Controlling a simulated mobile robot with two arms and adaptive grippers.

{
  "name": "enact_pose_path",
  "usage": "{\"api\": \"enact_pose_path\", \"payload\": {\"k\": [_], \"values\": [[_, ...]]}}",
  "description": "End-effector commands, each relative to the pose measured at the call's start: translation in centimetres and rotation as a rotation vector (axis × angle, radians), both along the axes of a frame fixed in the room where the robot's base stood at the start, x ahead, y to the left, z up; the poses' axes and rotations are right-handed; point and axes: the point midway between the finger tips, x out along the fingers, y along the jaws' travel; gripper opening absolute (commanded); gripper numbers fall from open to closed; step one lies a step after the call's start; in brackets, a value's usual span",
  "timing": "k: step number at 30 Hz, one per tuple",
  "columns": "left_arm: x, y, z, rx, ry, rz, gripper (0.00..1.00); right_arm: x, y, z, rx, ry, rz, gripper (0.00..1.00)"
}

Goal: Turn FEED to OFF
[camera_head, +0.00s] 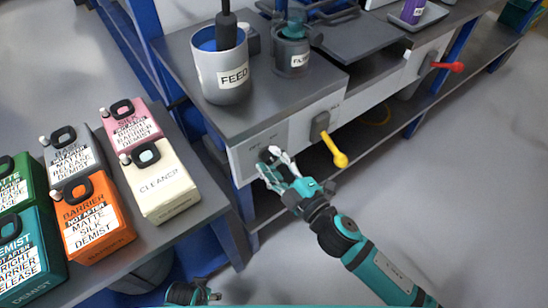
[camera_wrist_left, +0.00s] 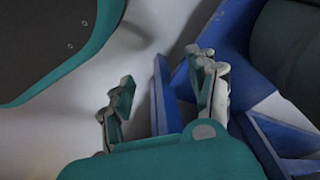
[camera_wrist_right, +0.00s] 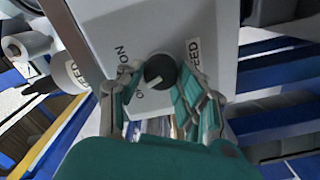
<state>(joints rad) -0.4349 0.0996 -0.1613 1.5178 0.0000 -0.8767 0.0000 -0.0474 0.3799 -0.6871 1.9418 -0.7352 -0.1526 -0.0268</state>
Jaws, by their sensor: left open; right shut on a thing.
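The dark round FEED knob (camera_wrist_right: 160,71) is on a light grey panel (camera_wrist_right: 110,22), with a FEED label (camera_wrist_right: 194,54) beside it. Its short white mark points down-left, toward a partly hidden label beginning with O; an ON label (camera_wrist_right: 122,55) is at upper left. My right gripper (camera_head: 270,162) is at the panel under the bench top. Its fingers stand on both sides of the knob and are shut on it, hiding part of the panel. My left gripper (camera_wrist_left: 165,95) is open and empty, low at the bottom of the head view (camera_head: 192,292).
A yellow-handled lever (camera_head: 338,155) sticks out right of the knob, and a red-handled one (camera_head: 450,66) farther right. A FEED pot (camera_head: 223,78) and a filter pot (camera_head: 291,52) stand on the bench above. Labelled canisters (camera_head: 160,183) crowd the left table. Floor at right is clear.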

Motion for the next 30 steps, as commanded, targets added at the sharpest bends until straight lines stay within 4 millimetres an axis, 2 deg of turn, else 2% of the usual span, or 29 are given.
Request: {"api": "enact_pose_path", "payload": {"k": [12, 28, 29, 30], "values": [[-1.2, 0.2, -1.7, 0.001, 0.012, -0.003, 0.59, 0.0, 0.1, -0.1, -0.141, -0.103, 0.001, 0.04], [-1.4, 0.2, -1.9, 0.002, 0.012, -0.003, 0.59, -0.1, 0.1, -0.1, -0.159, -0.116, 0.002, 0.04], [-1.4, 0.2, -1.9, 0.002, 0.012, -0.003, 0.59, -0.1, 0.1, -0.1, -0.159, -0.116, 0.002, 0.4], [-1.4, 0.2, -1.9, 0.002, 0.012, -0.003, 0.59, -0.1, 0.1, -0.1, -0.159, -0.115, 0.002, 0.45]]}}
